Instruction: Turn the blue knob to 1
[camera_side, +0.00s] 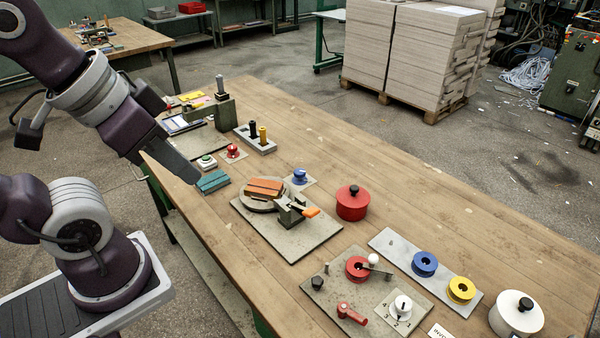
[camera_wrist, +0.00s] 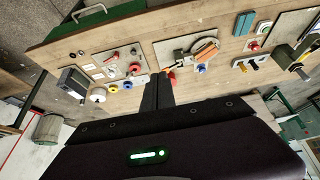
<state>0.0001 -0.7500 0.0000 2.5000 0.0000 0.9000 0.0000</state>
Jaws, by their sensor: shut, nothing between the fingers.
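The blue knob (camera_side: 299,176) sits on a small pale plate on the wooden table, behind the round turntable fixture with the orange block. It also shows in the wrist view (camera_wrist: 201,68), to the right of my fingers. Its pointer and scale marks are too small to read. My gripper (camera_side: 194,181) is shut and empty, above the table's near edge beside a teal block (camera_side: 212,181), well left of the blue knob. In the wrist view my gripper's fingers (camera_wrist: 161,78) are together, partly covering the red pot.
The turntable fixture (camera_side: 264,188) with an orange handle stands in front of the knob. A red lidded pot (camera_side: 352,204) is to its right. A red knob (camera_side: 233,152) and a green button (camera_side: 207,161) are to its left. A white numbered dial (camera_side: 400,307) sits at the front.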

